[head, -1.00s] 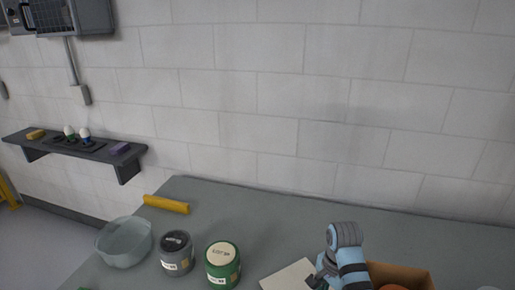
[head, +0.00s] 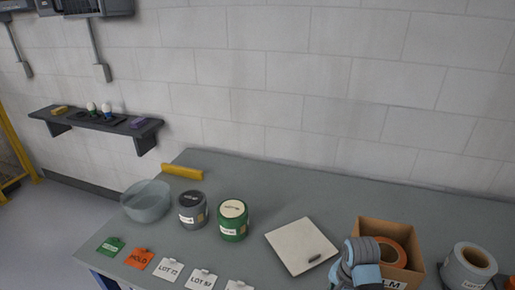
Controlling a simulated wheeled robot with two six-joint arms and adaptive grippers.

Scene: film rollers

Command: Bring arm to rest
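Part of one of my arms (head: 364,262), blue and grey, shows at the bottom right of the head view, in front of the cardboard box (head: 405,242). Its gripper fingers cannot be made out, and I cannot tell which arm it is. No other arm shows. The grey workbench (head: 270,185) lies below the arm.
A white plate (head: 298,243) with a dark handle lies left of the box, which holds an orange-cored roll. A silver roll (head: 468,266) stands to the right. Green tin (head: 233,221), grey tin (head: 193,208), clear bowl (head: 147,201) and several tags (head: 139,258) lie left. Back centre is clear.

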